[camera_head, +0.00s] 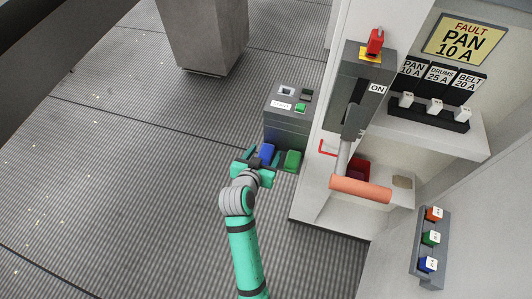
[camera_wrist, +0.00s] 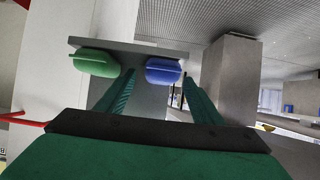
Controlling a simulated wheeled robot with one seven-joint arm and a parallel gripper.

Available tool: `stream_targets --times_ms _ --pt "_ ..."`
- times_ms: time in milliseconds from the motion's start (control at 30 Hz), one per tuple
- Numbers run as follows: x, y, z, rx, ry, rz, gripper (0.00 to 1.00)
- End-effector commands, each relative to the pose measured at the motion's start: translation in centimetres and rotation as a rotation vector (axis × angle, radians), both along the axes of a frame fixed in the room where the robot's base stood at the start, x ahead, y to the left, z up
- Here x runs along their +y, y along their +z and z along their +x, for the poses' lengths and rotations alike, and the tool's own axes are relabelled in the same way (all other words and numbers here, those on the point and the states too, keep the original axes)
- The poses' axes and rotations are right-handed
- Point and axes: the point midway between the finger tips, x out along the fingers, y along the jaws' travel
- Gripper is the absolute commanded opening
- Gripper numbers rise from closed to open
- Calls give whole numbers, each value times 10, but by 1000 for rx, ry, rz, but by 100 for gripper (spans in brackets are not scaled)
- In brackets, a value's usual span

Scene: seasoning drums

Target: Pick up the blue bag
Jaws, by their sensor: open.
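The blue bag (camera_head: 267,151) is a small rounded bundle at the front of a grey box-shaped unit. My gripper (camera_head: 262,156) is open, with its green fingers reaching toward the bag. In the wrist view the blue bag (camera_wrist: 163,70) shows between the two finger tips (camera_wrist: 158,76), with one finger on each side. I cannot tell whether the fingers touch it. The lower part of the bag is partly hidden by my gripper in the head view.
A green bag (camera_head: 291,160) sits right beside the blue one, and left of it in the wrist view (camera_wrist: 95,62). The grey unit (camera_head: 287,128) stands behind them. A white cabinet with a large orange-handled lever (camera_head: 360,189) stands close on the right. Ribbed floor (camera_head: 130,180) is clear on the left.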

Motion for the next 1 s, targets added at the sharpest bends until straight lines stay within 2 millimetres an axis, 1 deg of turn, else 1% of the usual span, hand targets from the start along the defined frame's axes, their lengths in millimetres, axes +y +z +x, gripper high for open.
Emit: stream_targets --times_ms 100,167,433,467,500,567,600,633,1000 --pt "-4 -7 11 2 0 1 61" --pt "-4 -9 15 1 0 0 61" --pt "-5 -10 16 1 1 1 61" --pt "-5 -10 16 1 1 1 54" --pt "-5 -10 16 1 1 1 44" --pt "-5 -10 16 1 1 1 30" --pt "-5 -10 16 1 1 1 20" --pt "-5 -10 16 1 1 1 16" --pt "-5 -7 16 0 0 1 16"
